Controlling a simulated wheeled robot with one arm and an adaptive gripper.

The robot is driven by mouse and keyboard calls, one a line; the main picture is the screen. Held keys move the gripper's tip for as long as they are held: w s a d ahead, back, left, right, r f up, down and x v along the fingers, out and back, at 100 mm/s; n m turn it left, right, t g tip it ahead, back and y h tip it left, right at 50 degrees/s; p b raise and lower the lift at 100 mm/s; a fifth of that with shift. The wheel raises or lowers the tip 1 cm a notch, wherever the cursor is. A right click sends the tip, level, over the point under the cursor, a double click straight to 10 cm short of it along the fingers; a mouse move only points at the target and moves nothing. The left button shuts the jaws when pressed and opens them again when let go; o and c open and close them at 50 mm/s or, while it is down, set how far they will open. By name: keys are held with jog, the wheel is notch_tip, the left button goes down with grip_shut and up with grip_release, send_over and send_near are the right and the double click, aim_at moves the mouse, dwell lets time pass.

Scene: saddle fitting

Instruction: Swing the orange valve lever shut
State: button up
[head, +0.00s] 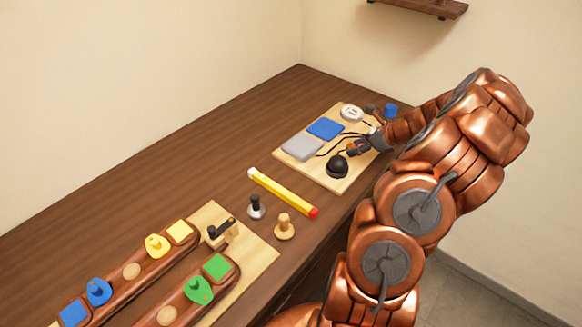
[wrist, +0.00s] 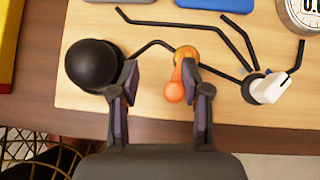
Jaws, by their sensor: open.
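The orange valve lever (wrist: 175,87) shows in the wrist view, hanging from a brass pivot (wrist: 186,54) on a black pipe. It points towards the bottom of the picture, tilted slightly left. My gripper (wrist: 160,70) is open, with its fingers on either side of the lever's line. The lever lies close beside the right finger; I cannot tell whether they touch. A wide gap separates it from the left finger. In the head view my gripper (head: 361,147) is over the right part of the board, and the lever is mostly hidden there.
A black ball (wrist: 93,65) stands just left of the left finger. A white handle (wrist: 271,88) and a gauge (wrist: 302,12) lie to the right. The wooden board (head: 291,166) also carries blue (head: 325,129) and grey plates (head: 302,146). A yellow bar (head: 282,193) lies left of it.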

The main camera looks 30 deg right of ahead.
jog(key=shift+w+a+m+t+h+b, duration=0.25)
jog(key=shift+a+m+h+b, duration=0.2)
jog(key=shift+m+h, duration=0.55)
jog(key=shift+w+a+m+t+h+b, duration=0.15)
jog(key=shift+w+a+m+h+b, duration=0.2)
jog(key=shift+m+h, duration=0.6)
jog(key=b+v, duration=0.1)
jog(key=v, duration=0.7)
jog(key=w+a+r+n+g+y+b, duration=0.1)
jog(key=a+r+n+g+y, duration=0.1)
jog(key=a+n, duration=1.2)
jog(key=shift+w+a+r+g+y, duration=0.15)
jog(key=shift+w+a+g+y, duration=0.6)
jog(key=shift+a, duration=4.7)
jog(key=shift+s+y, duration=0.35)
jog(key=shift+y, duration=0.15)
